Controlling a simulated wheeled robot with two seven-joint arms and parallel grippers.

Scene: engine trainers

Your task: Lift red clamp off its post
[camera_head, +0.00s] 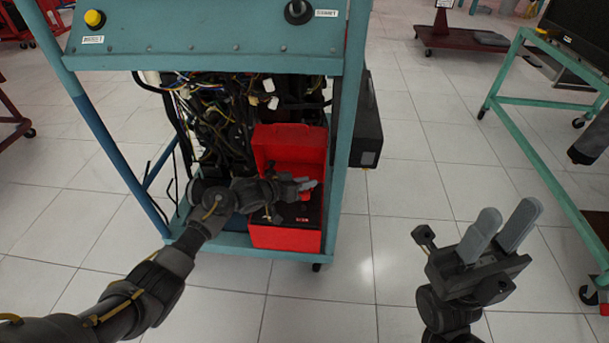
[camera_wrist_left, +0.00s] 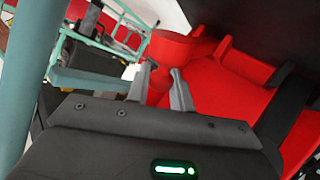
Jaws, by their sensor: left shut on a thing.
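The red clamp (camera_head: 305,195) is a small red piece at the right side of the black battery top (camera_head: 285,214) inside the red box. My left gripper (camera_head: 308,184) reaches over the battery from the left, with its grey fingers at the clamp. In the left wrist view, the red clamp (camera_wrist_left: 170,48) shows as a rounded red part at the tips of the two fingers (camera_wrist_left: 161,80), which are closed on it. The post under the clamp is hidden. My right gripper (camera_head: 510,215) is open and empty over the floor at the right.
The red box (camera_head: 285,239) stands on the lower shelf of the teal engine stand (camera_head: 334,200), with its raised red back behind the battery. Loose wiring (camera_head: 215,110) hangs behind and left of it. A teal table frame (camera_head: 500,80) stands far right; the tiled floor between is clear.

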